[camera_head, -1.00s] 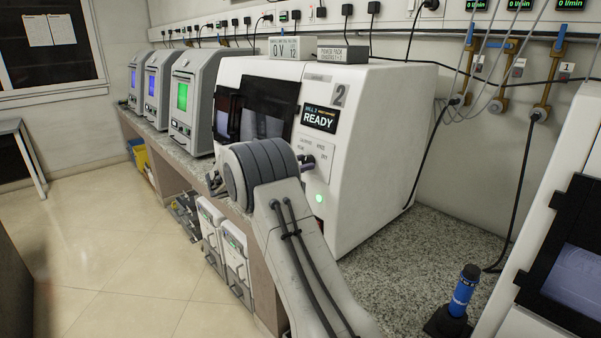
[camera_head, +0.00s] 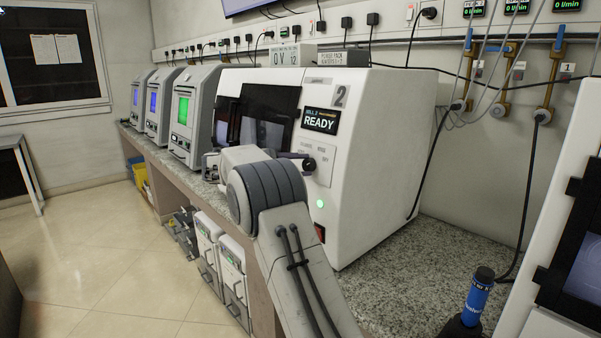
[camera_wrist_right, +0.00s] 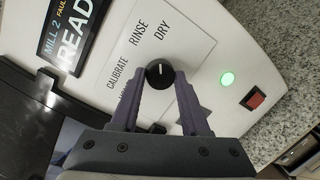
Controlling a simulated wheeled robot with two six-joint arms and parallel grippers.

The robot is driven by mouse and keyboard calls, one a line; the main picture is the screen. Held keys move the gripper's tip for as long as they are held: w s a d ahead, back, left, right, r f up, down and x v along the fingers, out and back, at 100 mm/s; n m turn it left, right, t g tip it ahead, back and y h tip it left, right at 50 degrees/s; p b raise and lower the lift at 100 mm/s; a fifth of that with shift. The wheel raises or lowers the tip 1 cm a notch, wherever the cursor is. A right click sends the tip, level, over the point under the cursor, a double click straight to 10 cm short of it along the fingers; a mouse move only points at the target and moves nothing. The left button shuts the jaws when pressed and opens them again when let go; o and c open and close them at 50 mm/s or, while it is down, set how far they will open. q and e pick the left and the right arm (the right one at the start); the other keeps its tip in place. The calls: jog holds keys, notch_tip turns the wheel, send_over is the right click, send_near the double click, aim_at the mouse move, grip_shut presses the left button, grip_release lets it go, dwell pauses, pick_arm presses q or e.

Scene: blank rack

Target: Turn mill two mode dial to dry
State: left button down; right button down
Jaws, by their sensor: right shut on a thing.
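The mode dial (camera_head: 309,165) is a small round black knob on the white front of mill two (camera_head: 375,150), below its READY screen (camera_head: 320,120). In the right wrist view the dial (camera_wrist_right: 159,73) has a short white mark on its face. The labels CALIBRATE, RINSE and DRY (camera_wrist_right: 162,30) show around it, and another label is partly hidden by a finger. DRY lies straight above the dial in that view. My right gripper (camera_wrist_right: 160,78) is shut on the dial, one purple-grey finger on each side. It also shows in the head view (camera_head: 300,159). My left gripper is out of view.
A green light (camera_wrist_right: 227,79) and a red switch (camera_wrist_right: 255,99) sit near the dial. Grey machines with lit screens (camera_head: 184,112) stand to the left. A blue cylinder (camera_head: 478,297) stands on the speckled counter (camera_head: 420,275) at right, where much of the top is clear.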

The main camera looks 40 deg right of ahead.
jog(key=shift+f+m+b, duration=0.1)
jog(key=shift+m+b, duration=0.2)
jog(key=shift+m, duration=0.3)
jog(key=shift+c, duration=2)
grip_release()
jog(key=shift+a, duration=0.1)
jog(key=a+r, duration=0.2)
jog(key=a, duration=0.8)
jog(key=shift+w, duration=0.4)
jog(key=shift+a, duration=0.1)
